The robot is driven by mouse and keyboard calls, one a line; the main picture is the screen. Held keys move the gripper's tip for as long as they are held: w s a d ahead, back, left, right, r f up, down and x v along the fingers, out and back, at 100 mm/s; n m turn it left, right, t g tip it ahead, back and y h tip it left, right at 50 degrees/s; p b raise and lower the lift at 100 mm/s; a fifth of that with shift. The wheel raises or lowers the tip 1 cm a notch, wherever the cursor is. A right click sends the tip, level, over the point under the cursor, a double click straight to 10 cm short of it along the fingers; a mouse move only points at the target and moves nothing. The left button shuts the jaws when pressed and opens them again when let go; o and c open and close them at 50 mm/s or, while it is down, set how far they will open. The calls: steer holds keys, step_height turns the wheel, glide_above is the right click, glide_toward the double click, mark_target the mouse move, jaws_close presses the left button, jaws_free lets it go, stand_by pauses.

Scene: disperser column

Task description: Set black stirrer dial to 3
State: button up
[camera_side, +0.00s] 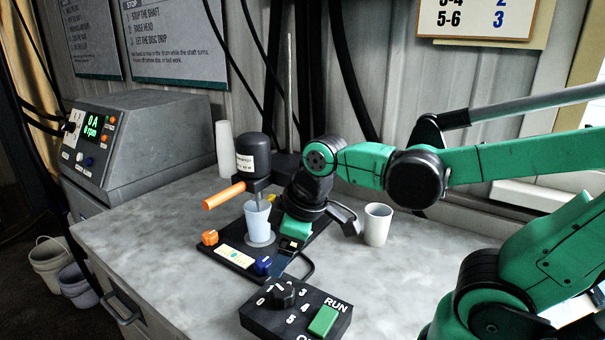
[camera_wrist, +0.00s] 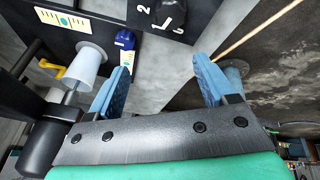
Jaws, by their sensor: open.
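The black stirrer dial (camera_side: 283,294) sits on top of a black control box (camera_side: 255,321) at the front of the bench, ringed by white numbers. It also shows at the top edge of the wrist view (camera_wrist: 172,16), partly cut off, with a 2 beside it. My gripper (camera_side: 283,266) is above and behind the dial, pointing down. In the wrist view its blue fingers (camera_wrist: 162,66) are spread apart with nothing between them, and the dial lies beyond them.
A green RUN button (camera_side: 323,320) is on the same box. Behind stands the disperser (camera_side: 245,153) with an orange handle (camera_side: 223,196) and a pale cup (camera_side: 257,222) under it. A blue knob (camera_side: 262,265) and an orange knob (camera_side: 210,238) sit on its base. A white cup (camera_side: 377,225) stands right.

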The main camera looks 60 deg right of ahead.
mark_target(283, 290)
steer(key=n+g, duration=0.1)
steer(key=n, duration=0.1)
steer(key=f+n+g, duration=0.1)
steer(key=n, duration=0.2)
steer(key=shift+w+a+f+n+g, duration=0.1)
steer(key=shift+w+f+n+g, duration=0.05)
steer(key=shift+n+g, duration=0.2)
steer(key=n+g, duration=0.1)
steer(key=n, duration=0.1)
steer(key=f+n+g, duration=0.1)
steer(key=shift+n, duration=0.35)
steer(key=shift+f, duration=2.75)
jaws_close()
